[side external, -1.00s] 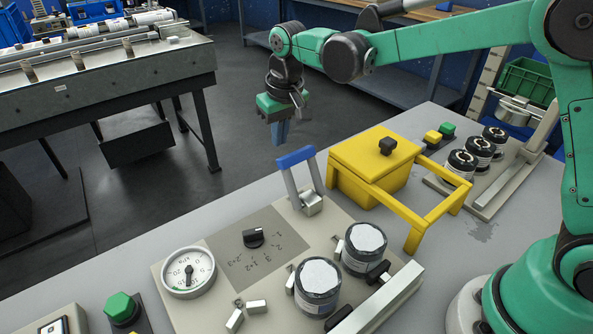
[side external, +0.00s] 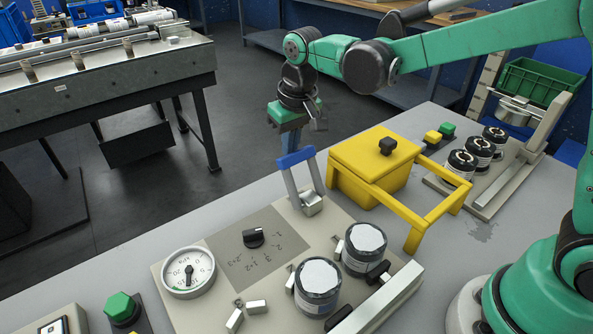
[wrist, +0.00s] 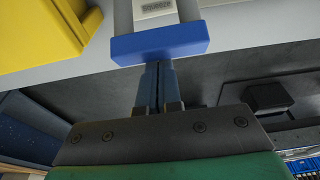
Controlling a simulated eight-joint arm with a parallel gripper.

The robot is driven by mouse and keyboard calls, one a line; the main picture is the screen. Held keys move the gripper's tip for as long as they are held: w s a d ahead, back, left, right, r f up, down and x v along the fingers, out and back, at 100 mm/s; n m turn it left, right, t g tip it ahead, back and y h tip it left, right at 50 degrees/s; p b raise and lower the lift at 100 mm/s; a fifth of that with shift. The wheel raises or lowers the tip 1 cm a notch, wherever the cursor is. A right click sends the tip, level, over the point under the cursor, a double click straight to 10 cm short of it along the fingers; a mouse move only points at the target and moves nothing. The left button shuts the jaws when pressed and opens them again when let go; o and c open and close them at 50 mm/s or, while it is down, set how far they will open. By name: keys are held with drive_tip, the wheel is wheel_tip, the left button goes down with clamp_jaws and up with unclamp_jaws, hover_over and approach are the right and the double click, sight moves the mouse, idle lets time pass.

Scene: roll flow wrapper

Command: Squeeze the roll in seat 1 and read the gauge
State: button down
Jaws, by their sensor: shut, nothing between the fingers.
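Two rolls with white tops stand upright in seats on the beige panel (side external: 215,310): a nearer roll (side external: 318,285) and a farther roll (side external: 364,247). I cannot tell which is in seat 1. The round gauge (side external: 188,272) is at the panel's left, its dark needle pointing roughly down. A black knob (side external: 253,237) sits on the grey dial plate. A lever with a blue handle (side external: 295,158) stands up at the panel's far edge; the handle also shows in the wrist view (wrist: 160,43). My gripper (side external: 283,148) is shut and empty, just behind the blue handle. In the wrist view its fingertips (wrist: 158,66) are close to the handle; contact is unclear.
A yellow box (side external: 372,165) with a black knob and yellow frame stands right of the lever. Several dark rolls (side external: 478,152) sit on a tray behind it. A green button (side external: 121,306) is at the front left. The grey table right of the panel is mostly clear.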

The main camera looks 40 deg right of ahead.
sight(301, 157)
drive_tip(key=shift+s+r+t, duration=0.15)
drive_tip(key=shift+s+t, duration=0.15)
drive_tip(key=shift+s+r, duration=0.1)
drive_tip(key=shift+s+r+t, duration=0.3)
drive_tip(key=shift+s+t, duration=0.5)
drive_tip(key=shift+t, duration=0.2)
drive_tip(key=s+t, duration=0.3)
drive_tip(key=shift+s+r, duration=0.1)
drive_tip(key=shift+r, duration=0.2)
drive_tip(key=shift+s+f+t, duration=0.2)
drive_tip(key=shift+s+t, duration=1.5)
drive_tip(key=shift+s, duration=0.25)
drive_tip(key=shift+s+f, duration=0.1)
drive_tip(key=shift+s, duration=0.1)
